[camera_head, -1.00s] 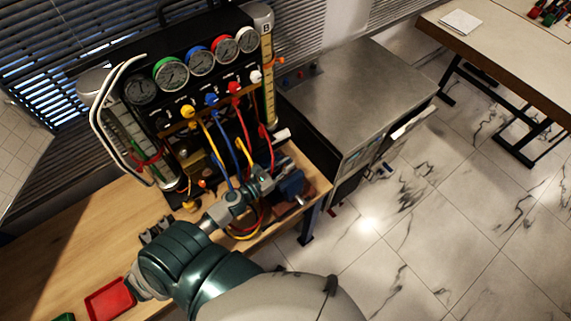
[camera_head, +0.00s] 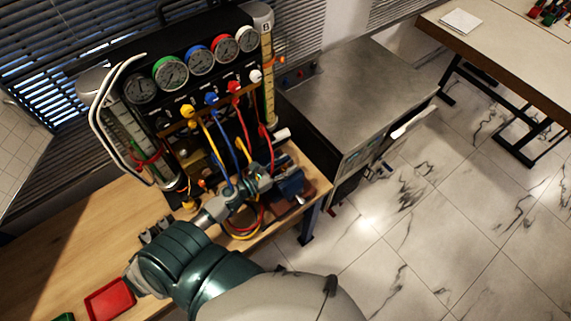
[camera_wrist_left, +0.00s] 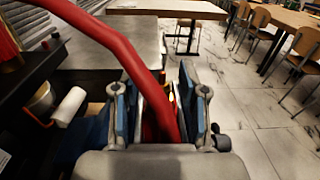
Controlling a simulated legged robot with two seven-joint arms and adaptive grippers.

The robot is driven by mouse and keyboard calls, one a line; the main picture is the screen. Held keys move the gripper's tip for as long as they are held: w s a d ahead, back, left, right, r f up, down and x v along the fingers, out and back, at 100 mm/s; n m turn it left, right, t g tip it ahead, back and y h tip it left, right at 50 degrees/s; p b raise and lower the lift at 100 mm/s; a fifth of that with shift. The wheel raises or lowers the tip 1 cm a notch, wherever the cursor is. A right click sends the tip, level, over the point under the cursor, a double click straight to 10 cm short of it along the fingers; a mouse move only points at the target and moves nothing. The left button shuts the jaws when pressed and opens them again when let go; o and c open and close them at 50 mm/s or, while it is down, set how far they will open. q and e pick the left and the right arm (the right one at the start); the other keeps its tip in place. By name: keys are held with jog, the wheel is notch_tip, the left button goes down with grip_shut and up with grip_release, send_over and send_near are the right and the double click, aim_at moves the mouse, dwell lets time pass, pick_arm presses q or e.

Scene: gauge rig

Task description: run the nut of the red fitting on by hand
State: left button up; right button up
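My left gripper (camera_head: 264,184) is low in front of the gauge rig, beside a blue vise (camera_head: 292,184) on the bench. In the left wrist view its two blue-padded fingers (camera_wrist_left: 158,104) stand apart. A red hose (camera_wrist_left: 118,48) runs from the upper left down between them, with a gap beside the pads. A small red and brass piece (camera_wrist_left: 171,92) shows between the fingers, possibly the red fitting; its nut and thread cannot be made out. In the head view the fitting is hidden or too small to tell. My right gripper is not in view.
The gauge rig (camera_head: 200,92) stands at the back of the wooden bench (camera_head: 85,235), with yellow, blue and red hoses hanging in front. A red tray (camera_head: 110,299) lies at the lower left. A steel-topped cabinet (camera_head: 350,90) stands to the right. Open floor lies beyond it.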

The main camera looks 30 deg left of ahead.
pick_arm(q)
jog(key=shift+s+a+f, duration=0.1)
jog(key=shift+s+a, duration=0.1)
jog(key=shift+s, duration=0.05)
jog(key=v, duration=1.1)
jog(key=shift+s, duration=0.2)
jog(key=shift+a, duration=0.1)
